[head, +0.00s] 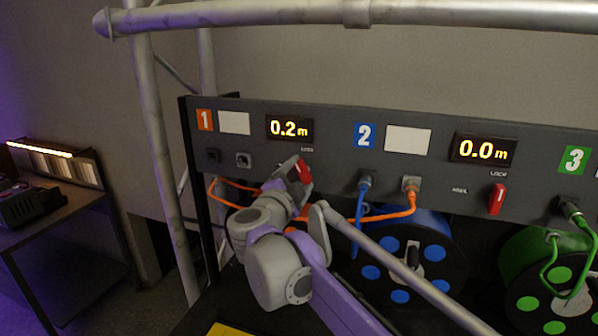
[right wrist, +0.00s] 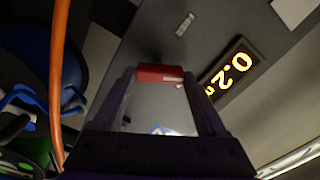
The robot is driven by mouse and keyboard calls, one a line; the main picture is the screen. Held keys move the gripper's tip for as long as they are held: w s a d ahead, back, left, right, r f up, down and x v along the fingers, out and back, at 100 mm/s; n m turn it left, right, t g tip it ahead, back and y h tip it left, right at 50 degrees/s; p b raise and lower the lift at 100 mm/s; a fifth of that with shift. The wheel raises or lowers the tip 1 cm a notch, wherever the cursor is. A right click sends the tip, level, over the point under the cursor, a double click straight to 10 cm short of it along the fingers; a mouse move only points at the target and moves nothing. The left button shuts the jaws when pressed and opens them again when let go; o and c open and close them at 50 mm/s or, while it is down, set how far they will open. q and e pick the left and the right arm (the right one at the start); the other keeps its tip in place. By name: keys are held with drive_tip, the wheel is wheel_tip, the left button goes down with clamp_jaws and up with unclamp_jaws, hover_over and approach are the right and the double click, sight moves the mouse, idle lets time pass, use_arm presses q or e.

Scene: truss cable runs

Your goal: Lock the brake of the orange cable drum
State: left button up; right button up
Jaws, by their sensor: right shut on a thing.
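The panel section marked 1 in orange (head: 205,120) has a display (head: 289,128) reading 0.2 m. Its red brake lever (head: 303,171) sits below the display, under a small label reading LOCK (head: 307,150). My right gripper (head: 297,179) is shut on this lever. In the right wrist view the red lever (right wrist: 160,74) lies between both fingertips. Its exact angle is hard to tell. The orange drum is hidden behind my arm. An orange cable (head: 375,218) runs from section 1 to a socket in section 2. My left gripper is not in view.
Section 2 shows 0.0 m (head: 482,149), with an upright red lever (head: 497,199) under LOCK. Below are a blue drum (head: 440,240) and a green drum (head: 510,250). Truss tubes stand left (head: 160,150) and cross above (head: 250,15). A side table (head: 50,222) is far left.

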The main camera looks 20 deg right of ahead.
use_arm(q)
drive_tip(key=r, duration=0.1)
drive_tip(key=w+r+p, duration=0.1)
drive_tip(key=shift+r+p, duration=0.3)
use_arm(e)
drive_tip(key=m, duration=0.5)
drive_tip(key=shift+d, duration=0.1)
drive_tip(key=shift+m, duration=0.4)
drive_tip(key=o, duration=1.3)
drive_tip(key=shift+s, duration=0.15)
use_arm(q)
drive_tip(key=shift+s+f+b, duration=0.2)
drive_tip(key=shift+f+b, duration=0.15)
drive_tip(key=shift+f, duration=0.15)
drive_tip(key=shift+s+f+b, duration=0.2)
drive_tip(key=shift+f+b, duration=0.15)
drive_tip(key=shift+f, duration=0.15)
use_arm(e)
drive_tip(key=v, duration=1)
drive_tip(key=shift+s+a, duration=0.25)
drive_tip(key=shift+a, duration=0.05)
